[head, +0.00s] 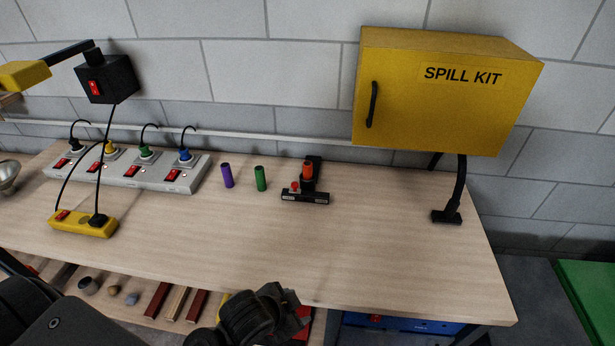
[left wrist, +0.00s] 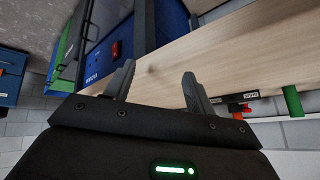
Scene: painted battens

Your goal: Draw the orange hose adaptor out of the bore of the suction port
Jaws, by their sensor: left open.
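The orange hose adaptor (head: 308,170) stands upright in the black suction port (head: 307,185) near the back of the bench. A red knob (head: 295,186) sits beside it on the left, above a dark front plate (head: 305,197). My left gripper (head: 288,304) is at the bench's front edge, well in front of the port and apart from it. In the left wrist view my left gripper (left wrist: 158,82) is open, with nothing between its fingers. A red-orange part (left wrist: 239,108) shows right of the fingers; I cannot tell whether it is the knob or the adaptor. My right gripper is not in view.
Green (head: 260,179) and purple (head: 227,175) cylinders stand left of the port. A grey power strip (head: 128,172) and yellow socket block (head: 82,224) lie further left. A yellow spill kit cabinet (head: 440,95) hangs at upper right. The bench's middle (head: 230,240) is clear.

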